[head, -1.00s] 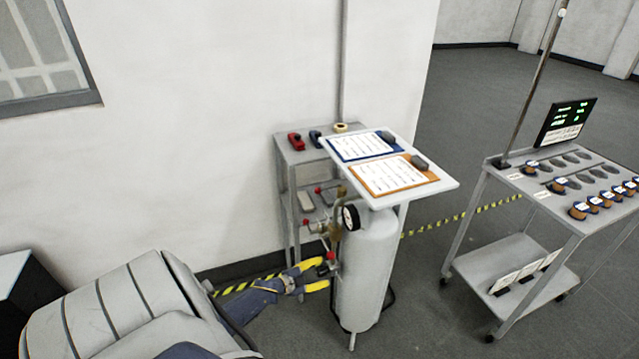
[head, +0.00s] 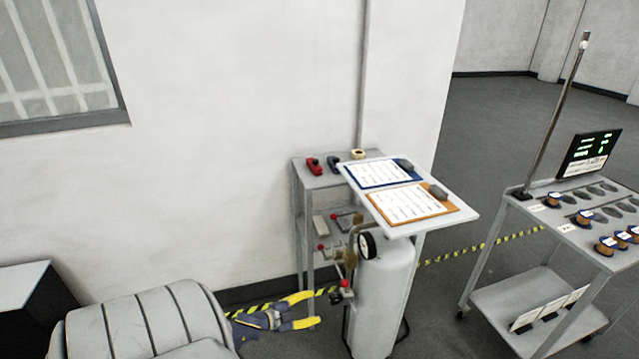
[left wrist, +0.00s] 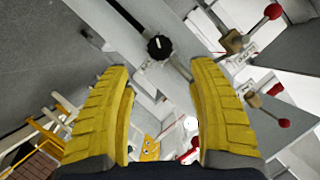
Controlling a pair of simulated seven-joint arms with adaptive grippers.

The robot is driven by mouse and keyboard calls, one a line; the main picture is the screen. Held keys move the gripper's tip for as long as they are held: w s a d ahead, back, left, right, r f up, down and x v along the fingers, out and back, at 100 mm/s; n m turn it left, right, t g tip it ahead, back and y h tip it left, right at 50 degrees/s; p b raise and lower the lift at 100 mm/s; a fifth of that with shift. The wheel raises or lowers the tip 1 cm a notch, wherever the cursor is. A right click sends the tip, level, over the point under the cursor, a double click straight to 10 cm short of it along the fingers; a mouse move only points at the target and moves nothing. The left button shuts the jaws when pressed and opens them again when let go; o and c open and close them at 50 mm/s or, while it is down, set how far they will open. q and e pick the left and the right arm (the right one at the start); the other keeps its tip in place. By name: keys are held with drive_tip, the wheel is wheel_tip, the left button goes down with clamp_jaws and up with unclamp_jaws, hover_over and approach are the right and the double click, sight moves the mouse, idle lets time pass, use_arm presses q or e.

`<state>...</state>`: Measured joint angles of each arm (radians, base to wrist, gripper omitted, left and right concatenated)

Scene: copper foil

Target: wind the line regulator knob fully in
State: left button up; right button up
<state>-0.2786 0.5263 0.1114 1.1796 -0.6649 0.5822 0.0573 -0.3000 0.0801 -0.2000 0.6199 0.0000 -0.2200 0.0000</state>
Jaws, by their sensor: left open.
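A black round knob with a white pointer mark (left wrist: 159,47) faces my left wrist camera, beyond and between the fingertips. In the head view a small dark knob (head: 343,294) sits low on the valve assembly, left of the grey cylinder (head: 383,300); I take it to be the same one. My left gripper (head: 314,308), with yellow fingers, is open and empty to the left of this knob and apart from it. In the left wrist view the gripper (left wrist: 161,68) has a wide gap between its fingers. My right gripper is not in view.
Red-ended levers (left wrist: 273,11) stand close to the right of the knob. A round gauge (head: 367,245) is above it. A shelf with clipboards (head: 411,203) overhangs the cylinder. A grey cart (head: 530,285) with spools stands right.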

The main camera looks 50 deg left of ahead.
sight(330, 299)
use_arm(q)
drive_tip(key=shift+v, duration=1.1)
drive_tip(key=shift+o, duration=0.2)
drive_tip(key=shift+g+h, duration=0.4)
drive_tip(key=shift+h, duration=0.2)
drive_tip(key=a, duration=0.2)
drive_tip(key=a+r, duration=0.2)
drive_tip(key=a, duration=0.1)
drive_tip(key=shift+s+a+r, duration=0.15)
drive_tip(key=shift+a+r, duration=0.1)
drive_tip(key=shift+a, duration=0.1)
drive_tip(key=shift+c, duration=0.2)
drive_tip(key=w+d+f+n+h, duration=0.1)
drive_tip(key=w+d+f+n, duration=0.1)
drive_tip(key=w, duration=0.2)
drive_tip(key=w+d+f+n, duration=0.2)
drive_tip(key=w+d, duration=0.1)
drive_tip(key=w, duration=0.1)
drive_tip(key=w+d+f+n+g+h, duration=0.1)
drive_tip(key=w+d+f+n, duration=0.1)
drive_tip(key=w, duration=0.2)
drive_tip(key=shift+w+d+h, duration=0.1)
drive_tip(key=shift+d+h, duration=0.05)
drive_tip(key=shift+h, duration=0.15)
drive_tip(key=shift+c, duration=0.3)
